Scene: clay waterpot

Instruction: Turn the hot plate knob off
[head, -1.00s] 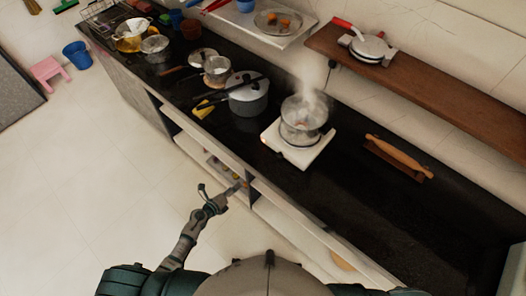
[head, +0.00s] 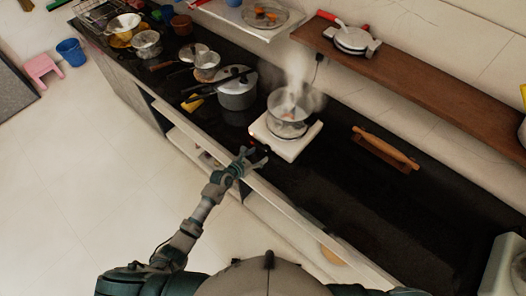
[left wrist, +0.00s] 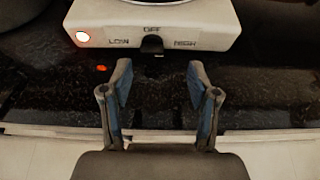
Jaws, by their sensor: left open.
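The white hot plate (head: 287,139) stands on the black counter with a steaming glass pot (head: 287,112) on it. In the left wrist view the front of the hot plate (left wrist: 200,38) shows the words LOW, OFF and HIGH, and a lit lamp (left wrist: 83,36) at its left. The dark knob (left wrist: 152,45) sits below OFF, at the bottom middle of the front. My left gripper (head: 258,158) is open and empty, in front of the hot plate near the counter's front edge. In the left wrist view its fingertips (left wrist: 158,75) lie either side of the knob's line, apart from it. My right gripper is not in view.
A grey pressure cooker (head: 237,92) stands left of the hot plate. A rolling pin (head: 386,149) on its holder lies to the right. A wooden shelf (head: 430,85) runs along the wall behind. The counter (head: 350,195) is clear at front right.

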